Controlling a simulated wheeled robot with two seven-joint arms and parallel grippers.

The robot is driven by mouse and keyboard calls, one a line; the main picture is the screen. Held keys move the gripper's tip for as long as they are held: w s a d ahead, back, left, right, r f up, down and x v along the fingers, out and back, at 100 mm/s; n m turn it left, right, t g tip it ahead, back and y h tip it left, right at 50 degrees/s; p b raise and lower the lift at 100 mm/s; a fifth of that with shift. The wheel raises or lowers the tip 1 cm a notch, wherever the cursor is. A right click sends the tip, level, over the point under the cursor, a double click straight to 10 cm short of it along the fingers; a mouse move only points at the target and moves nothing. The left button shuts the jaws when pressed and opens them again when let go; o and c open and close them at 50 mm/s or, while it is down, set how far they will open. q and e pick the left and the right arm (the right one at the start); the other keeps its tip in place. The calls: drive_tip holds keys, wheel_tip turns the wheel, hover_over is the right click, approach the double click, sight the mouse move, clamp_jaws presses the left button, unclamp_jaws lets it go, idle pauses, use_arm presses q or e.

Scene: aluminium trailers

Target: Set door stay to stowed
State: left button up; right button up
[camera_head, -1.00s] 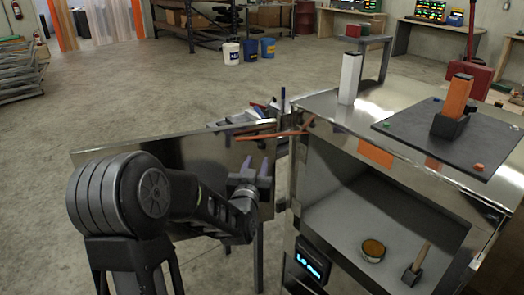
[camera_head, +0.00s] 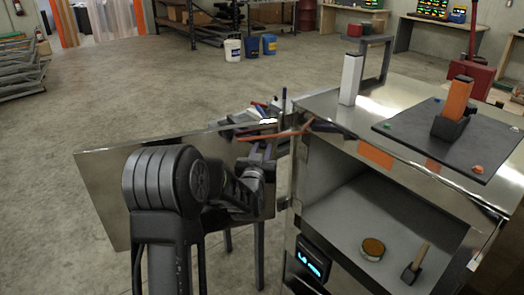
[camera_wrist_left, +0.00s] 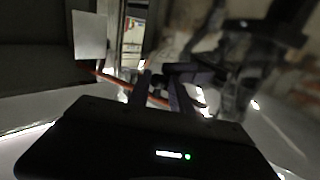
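The door stay (camera_head: 290,134) is a thin orange-red rod. It runs from the top of the open metal door (camera_head: 105,180) to the upper front corner of the metal trailer box (camera_head: 315,165). My left gripper (camera_head: 261,150) is just below the rod beside the door, with its purple-grey fingers apart. In the left wrist view the rod (camera_wrist_left: 110,79) crosses at the fingertips (camera_wrist_left: 160,85); I cannot tell whether it lies between them or touches them. Nothing is clearly held. My right gripper is in neither view.
A dark board with an orange block (camera_head: 459,96) and a white post (camera_head: 350,78) stand on the box top. A round tin (camera_head: 373,248) and a small mallet (camera_head: 412,270) are inside the box. A cluttered surface lies behind the door. The floor at left is open.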

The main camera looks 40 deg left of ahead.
use_arm(q)
clamp_jaws()
idle(1.1)
